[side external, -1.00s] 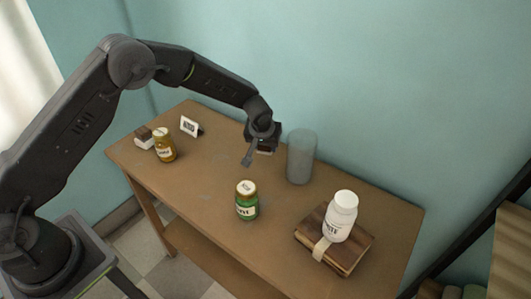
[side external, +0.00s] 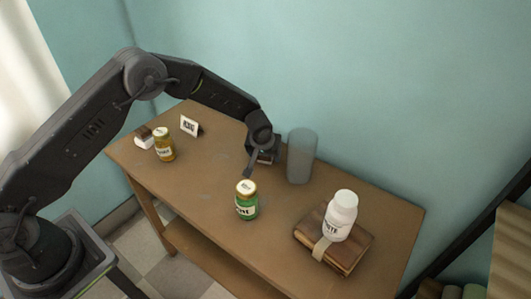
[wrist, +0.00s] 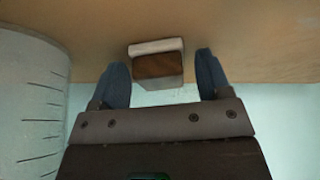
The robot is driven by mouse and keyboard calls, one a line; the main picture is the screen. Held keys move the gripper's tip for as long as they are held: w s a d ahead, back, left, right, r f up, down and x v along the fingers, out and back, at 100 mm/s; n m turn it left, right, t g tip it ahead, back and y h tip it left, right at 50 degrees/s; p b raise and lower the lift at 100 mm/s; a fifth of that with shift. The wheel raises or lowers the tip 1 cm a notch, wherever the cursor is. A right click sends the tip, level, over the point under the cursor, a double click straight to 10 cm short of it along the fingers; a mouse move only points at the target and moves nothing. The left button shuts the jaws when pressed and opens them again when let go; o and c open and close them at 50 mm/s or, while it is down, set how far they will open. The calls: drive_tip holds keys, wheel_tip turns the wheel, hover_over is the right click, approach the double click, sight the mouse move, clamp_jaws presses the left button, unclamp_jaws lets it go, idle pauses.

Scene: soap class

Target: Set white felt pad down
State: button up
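In the wrist view a dark brown block (wrist: 158,68) carries a white felt pad (wrist: 156,47) along its side facing the tabletop. The block lies between the fingertips of my gripper (wrist: 163,66), and a gap shows at its right. The gripper looks open around it. In the side external view my gripper (side external: 255,163) is low over the table (side external: 205,190), left of the grey cylinder. The block there is mostly hidden by the gripper. I cannot tell whether the pad touches the table.
A tall grey cylinder (side external: 301,157) stands close right of my gripper. A green jar (side external: 246,203) stands in front. A white bottle (side external: 340,216) is on a strapped book (side external: 312,243). An amber jar (side external: 163,147), sign (side external: 190,126) and another brown-white block (side external: 144,139) are at left.

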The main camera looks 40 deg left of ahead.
drive_tip(key=s+a+r+m, duration=0.1)
drive_tip(key=s+r, duration=0.8)
drive_tip(key=r, duration=0.5)
drive_tip(key=s+a+r+m, duration=0.1)
drive_tip(key=s+a+r, duration=0.1)
drive_tip(key=s+r, duration=1)
drive_tip(key=s+r+m+h, duration=0.1)
drive_tip(key=s+r, duration=0.1)
drive_tip(key=s, duration=0.6)
drive_tip(key=s+a+r+m+t, duration=0.1)
drive_tip(key=s+r, duration=0.2)
drive_tip(key=s, duration=0.5)
drive_tip(key=shift+a+h, duration=0.15)
drive_tip(key=shift+h, duration=0.25)
drive_tip(key=shift+s+r, duration=0.1)
